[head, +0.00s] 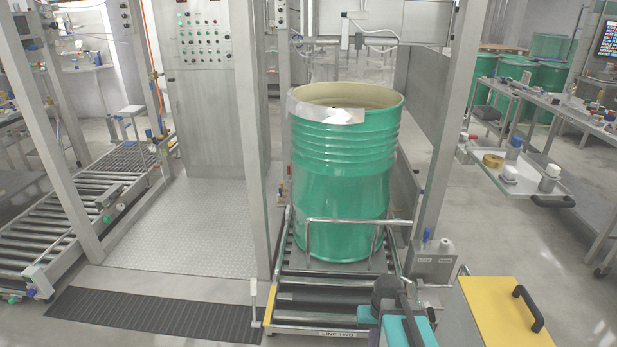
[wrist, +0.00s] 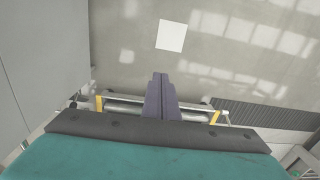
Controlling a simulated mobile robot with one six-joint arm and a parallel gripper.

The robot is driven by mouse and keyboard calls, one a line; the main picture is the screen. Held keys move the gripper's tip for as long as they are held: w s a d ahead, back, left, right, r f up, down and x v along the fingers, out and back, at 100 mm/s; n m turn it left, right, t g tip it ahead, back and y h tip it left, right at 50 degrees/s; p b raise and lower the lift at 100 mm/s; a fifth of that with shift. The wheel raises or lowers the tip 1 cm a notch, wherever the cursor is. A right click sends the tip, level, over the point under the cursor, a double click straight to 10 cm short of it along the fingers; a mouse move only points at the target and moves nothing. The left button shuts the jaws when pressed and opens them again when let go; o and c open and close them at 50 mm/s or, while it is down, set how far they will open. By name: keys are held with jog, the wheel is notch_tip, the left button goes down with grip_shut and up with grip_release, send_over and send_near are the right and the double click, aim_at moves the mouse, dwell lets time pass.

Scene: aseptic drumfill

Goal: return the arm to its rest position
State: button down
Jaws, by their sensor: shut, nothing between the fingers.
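My gripper (wrist: 158,80) shows in the wrist view. Its dark fingers are together with nothing between them, and they point out over the grey floor and the end of a roller conveyor (wrist: 130,108). In the head view my arm, teal and dark grey, is low at the bottom centre, in front of the conveyor marked LINE TWO (head: 338,333). The gripper's fingers cannot be made out there. A green drum (head: 340,190) stands upright on this conveyor, behind my arm. Its top is open, with a pale film piece (head: 328,112) at the front rim.
A curved metal rail (head: 350,222) crosses in front of the drum. Steel posts (head: 252,150) flank the conveyor. A yellow panel with a black handle (head: 505,310) is right of my arm. A side tray (head: 515,180) juts out at right. A black mat (head: 150,313) lies left.

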jog(key=s+a+f+g, duration=0.1)
jog(key=s+f, duration=0.5)
jog(key=s, duration=0.3)
jog(key=s+a+f+g, duration=0.1)
jog(key=s+f+g, duration=0.1)
jog(key=s+f, duration=0.4)
jog(key=s+a+f+g, duration=0.1)
jog(key=s+f, duration=0.5)
jog(key=s, duration=0.7)
jog(key=shift+f+g, duration=0.3)
jog(key=shift+g, duration=0.4)
jog(key=shift+a, duration=0.1)
